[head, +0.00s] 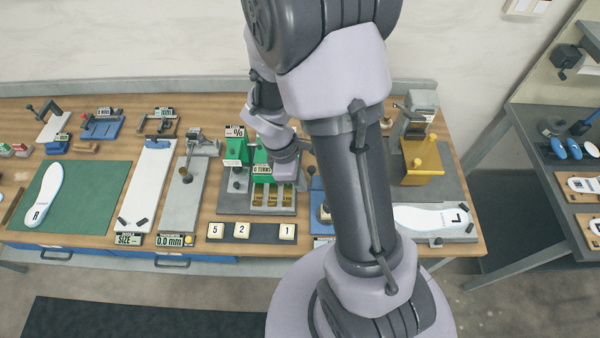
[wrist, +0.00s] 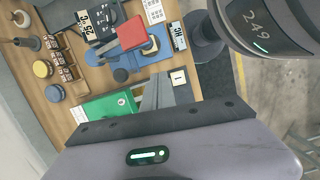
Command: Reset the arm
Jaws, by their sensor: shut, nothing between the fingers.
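My arm reaches up from my base and bends down over the bench.
The wooden bench (head: 100,238) carries a white insole (head: 43,195) on a green mat, number tiles (head: 287,232), a yellow press (head: 422,163) and another insole (head: 432,217). The wrist view shows a red block (wrist: 132,33) and a green box (wrist: 108,106). A side table (head: 530,200) stands right.

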